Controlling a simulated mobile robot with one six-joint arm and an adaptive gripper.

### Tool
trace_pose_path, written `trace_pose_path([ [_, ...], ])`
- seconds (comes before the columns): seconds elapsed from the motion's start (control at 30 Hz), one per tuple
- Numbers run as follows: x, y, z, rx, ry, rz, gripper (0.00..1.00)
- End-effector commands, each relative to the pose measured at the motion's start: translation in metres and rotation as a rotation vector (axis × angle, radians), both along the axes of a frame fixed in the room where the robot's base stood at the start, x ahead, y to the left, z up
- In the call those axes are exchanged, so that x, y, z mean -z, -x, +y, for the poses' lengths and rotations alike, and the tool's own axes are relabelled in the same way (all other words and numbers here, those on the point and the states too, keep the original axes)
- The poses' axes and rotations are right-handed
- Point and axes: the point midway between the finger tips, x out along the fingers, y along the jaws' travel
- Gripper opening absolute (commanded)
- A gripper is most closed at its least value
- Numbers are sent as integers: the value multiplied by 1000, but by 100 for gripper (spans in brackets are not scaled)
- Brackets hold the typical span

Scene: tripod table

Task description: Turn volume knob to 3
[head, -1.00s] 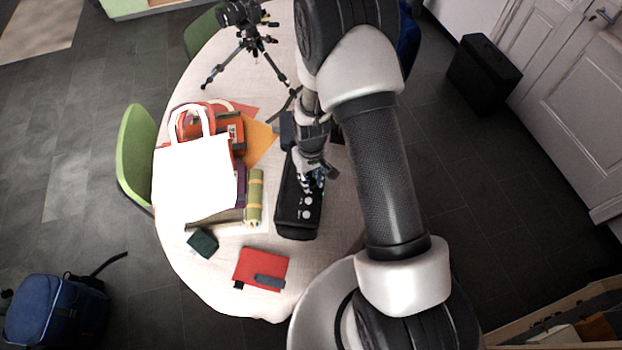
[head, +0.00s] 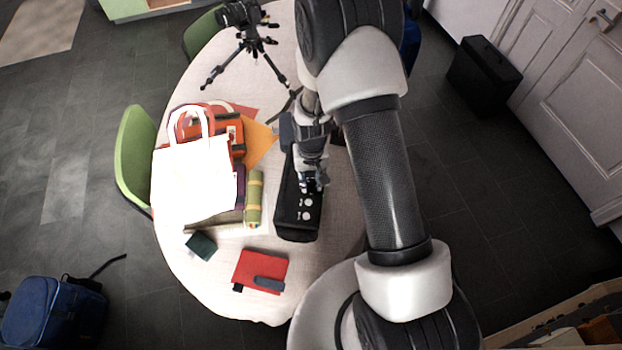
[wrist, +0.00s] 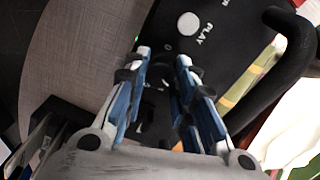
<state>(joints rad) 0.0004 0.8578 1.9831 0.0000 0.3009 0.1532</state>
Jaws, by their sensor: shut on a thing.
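The black audio device (head: 296,226) lies on the round table, with pale round buttons along its top. In the wrist view its black panel (wrist: 228,48) shows a white button marked PLAY (wrist: 188,23). My gripper (head: 315,184) is over the device's top, beside the buttons. In the wrist view my gripper (wrist: 163,62) has its blue-lined fingers on either side of a small dark knob (wrist: 157,100), with a narrow gap between the fingers. The fingers hide most of the knob, and I cannot read its pointer or most of its scale.
A white tote bag (head: 195,180), a rolled green mat (head: 254,200) and a red notebook (head: 260,268) are left of the device. A camera tripod (head: 246,45) stands at the back. The device's handle (wrist: 297,45) rises close by in the wrist view.

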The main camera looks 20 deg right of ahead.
Motion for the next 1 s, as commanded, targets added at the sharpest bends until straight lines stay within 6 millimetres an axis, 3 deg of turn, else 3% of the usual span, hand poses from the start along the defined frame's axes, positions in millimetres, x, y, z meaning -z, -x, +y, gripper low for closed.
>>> trace_pose_path([
  [0.07, 0, -1, 0, 0, 0, -2, 1],
  [0.1, 0, -1, 0, -1, 0, -2, 25],
  [0.23, 0, -1, 0, -1, 0, -2, 34],
  [0.67, -8, -1, 0, -1, 0, -3, 34],
  [1.0, -77, -2, 0, -1, 0, -7, 34],
])
